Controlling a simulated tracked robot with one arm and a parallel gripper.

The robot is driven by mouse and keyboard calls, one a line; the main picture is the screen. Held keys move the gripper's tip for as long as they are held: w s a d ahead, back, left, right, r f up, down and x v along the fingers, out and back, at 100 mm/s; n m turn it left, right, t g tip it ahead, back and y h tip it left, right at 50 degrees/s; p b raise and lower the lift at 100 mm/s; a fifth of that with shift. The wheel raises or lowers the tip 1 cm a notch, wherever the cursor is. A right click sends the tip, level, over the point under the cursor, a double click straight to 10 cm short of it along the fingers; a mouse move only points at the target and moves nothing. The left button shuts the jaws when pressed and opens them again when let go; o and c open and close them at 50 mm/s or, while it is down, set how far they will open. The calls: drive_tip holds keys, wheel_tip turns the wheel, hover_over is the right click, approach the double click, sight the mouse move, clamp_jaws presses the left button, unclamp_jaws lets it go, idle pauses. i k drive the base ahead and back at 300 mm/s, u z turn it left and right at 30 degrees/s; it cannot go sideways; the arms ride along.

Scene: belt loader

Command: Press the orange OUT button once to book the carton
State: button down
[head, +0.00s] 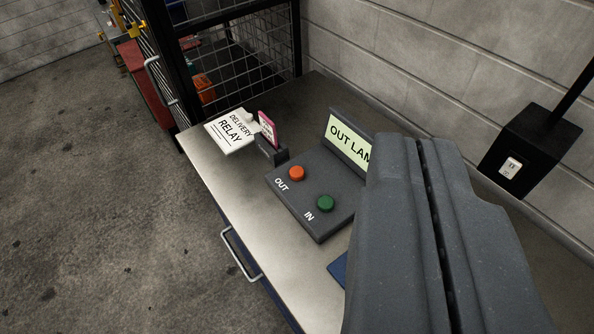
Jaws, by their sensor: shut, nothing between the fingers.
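The orange OUT button (296,173) sits on a dark grey button panel (318,218) on the counter. A green IN button (325,203) is beside it, nearer and to the right. A lit green display (348,143) behind the buttons reads "OUT LAN", its right end hidden by my gripper. My gripper (430,145) is shut and empty at the right, its two dark fingers together. In the picture it is right of both buttons and apart from them. No carton can be made out.
A wire cage (235,50) is behind. A black post base (528,150) stands at the right wall. The metal counter (230,190) has a bare front strip.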

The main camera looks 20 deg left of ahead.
sight(296, 173)
drive_tip(key=k, duration=1.35)
drive_tip(key=u, duration=0.3)
drive_tip(key=i, duration=0.45)
drive_tip(key=u, duration=0.6)
drive_tip(key=i, duration=1.5)
drive_tip(key=z, duration=0.55)
